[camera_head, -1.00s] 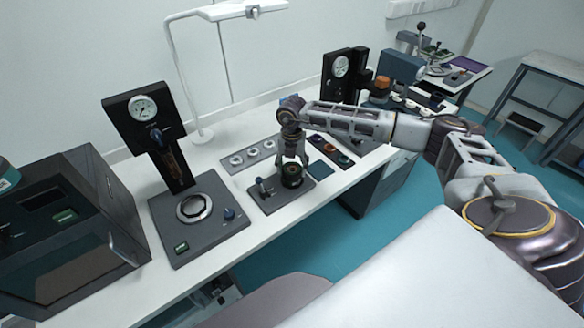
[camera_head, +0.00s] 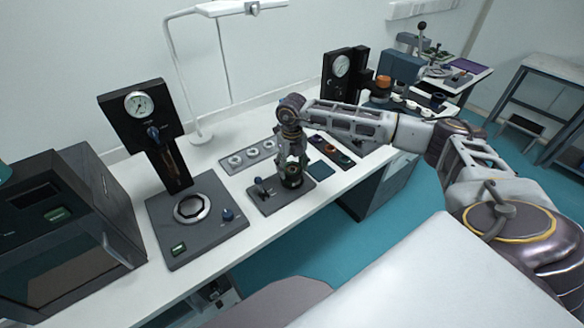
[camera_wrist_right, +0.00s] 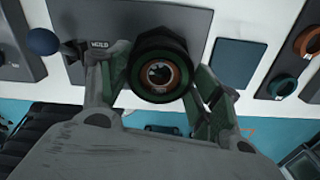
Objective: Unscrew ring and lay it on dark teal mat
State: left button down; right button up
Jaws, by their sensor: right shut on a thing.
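The dark round holder (camera_head: 292,181) stands on a grey fixture plate (camera_head: 268,205). In the right wrist view its black body (camera_wrist_right: 158,45) carries a dark green ring (camera_wrist_right: 137,84) around a copper-coloured centre. My right gripper (camera_head: 291,172) reaches down from above. In the wrist view its two fingers (camera_wrist_right: 160,85) stand on either side of the ring and are shut on it. The ring appears still seated on the holder. The dark teal mat (camera_head: 322,170) lies bare just right of the fixture; it also shows in the wrist view (camera_wrist_right: 238,62). My left gripper is out of view.
A blue-knobbed lever (camera_head: 260,184) stands on the fixture left of the holder. A tray with pale rings (camera_head: 250,154) lies behind, and a dark tray with coloured rings (camera_head: 343,160) lies right of the mat. A gauge stand (camera_head: 140,105) is at left.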

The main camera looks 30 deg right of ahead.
jog(key=shift+n, duration=0.5)
jog(key=o, duration=1.1)
jog(key=shift+c, duration=0.9)
jog(key=shift+m, duration=0.3)
